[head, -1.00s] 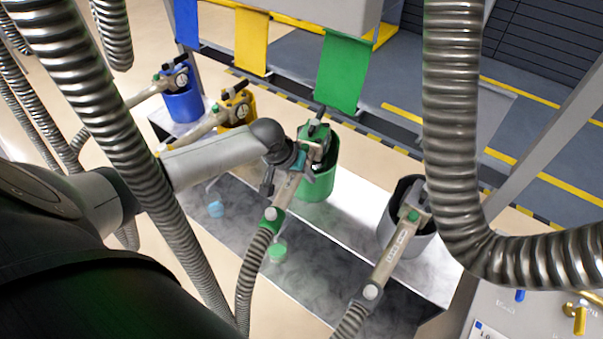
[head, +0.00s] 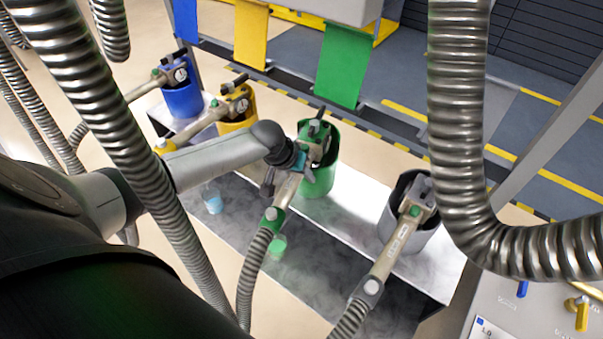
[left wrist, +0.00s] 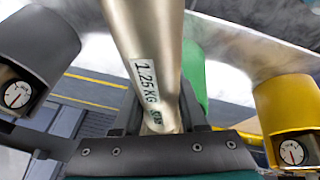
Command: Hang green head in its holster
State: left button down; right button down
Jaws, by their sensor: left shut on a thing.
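The green head (head: 314,138) is at the mouth of the green holster (head: 318,182), its front end overlapping the opening. I cannot tell whether it is seated or only held there. My left gripper (head: 290,172) is shut on the head's metal handle, just behind its green body. In the left wrist view the handle (left wrist: 150,50), with a "1.25 KG" label, runs between the fingers, and part of the green holster (left wrist: 195,75) shows behind it. A hose hangs from the handle's lower end. My right gripper is not in view.
Blue (head: 184,101), yellow (head: 238,122) and grey (head: 408,236) holsters each hold a head along the same metal shelf (head: 350,205). Thick ribbed hoses (head: 458,130) hang at left and right. A green banner (head: 342,65) hangs behind the green holster.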

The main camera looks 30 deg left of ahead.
pick_arm(q)
jog(key=shift+f, duration=0.35)
jog(key=shift+c, duration=1.9)
grip_release()
jog(key=v, duration=1.5)
jog(key=shift+s+p, duration=0.15)
jog(key=shift+p, duration=0.2)
